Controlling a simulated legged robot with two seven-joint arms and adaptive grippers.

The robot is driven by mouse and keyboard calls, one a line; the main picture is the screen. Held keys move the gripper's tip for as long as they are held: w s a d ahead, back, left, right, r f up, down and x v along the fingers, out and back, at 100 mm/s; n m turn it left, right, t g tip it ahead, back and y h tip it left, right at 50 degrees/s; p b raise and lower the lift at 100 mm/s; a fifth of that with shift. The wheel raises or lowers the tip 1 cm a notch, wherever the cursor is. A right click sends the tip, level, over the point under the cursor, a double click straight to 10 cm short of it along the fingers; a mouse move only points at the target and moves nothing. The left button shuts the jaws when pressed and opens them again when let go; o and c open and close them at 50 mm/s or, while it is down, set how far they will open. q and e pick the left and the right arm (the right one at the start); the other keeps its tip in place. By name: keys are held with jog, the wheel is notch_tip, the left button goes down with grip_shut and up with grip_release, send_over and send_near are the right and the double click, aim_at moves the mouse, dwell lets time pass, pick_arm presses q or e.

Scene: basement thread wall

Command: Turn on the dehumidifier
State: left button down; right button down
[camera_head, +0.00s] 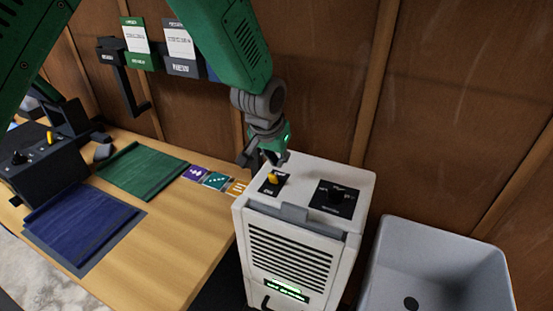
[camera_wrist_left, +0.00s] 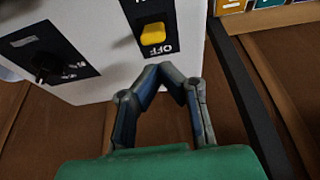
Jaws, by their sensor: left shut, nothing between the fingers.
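The dehumidifier (camera_head: 292,255) is a white box with a dark front grille and a lit green display (camera_head: 286,289) low on its front. A yellow switch (camera_head: 272,178) sits on a black plate on its top. In the left wrist view the yellow switch (camera_wrist_left: 153,33) lies close to the OFF label. A black knob (camera_head: 335,195) sits to its right on the top. My left gripper (camera_head: 277,160) is shut and empty, just above and behind the switch. In the left wrist view its closed fingertips (camera_wrist_left: 172,72) appear apart from the switch. My right gripper is not in view.
A wooden table (camera_head: 185,255) stands left of the dehumidifier with a green cloth (camera_head: 140,170), a blue cloth (camera_head: 80,225) and small coloured cards (camera_head: 215,181). A grey basin (camera_head: 440,260) stands to the right. A wood-panelled wall (camera_head: 330,80) is close behind.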

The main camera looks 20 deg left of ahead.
pick_arm(q)
jog(key=v, duration=1.1)
jog(key=shift+r, duration=0.35)
jog(key=shift+s+a, duration=0.1)
jog(key=shift+s, duration=0.05)
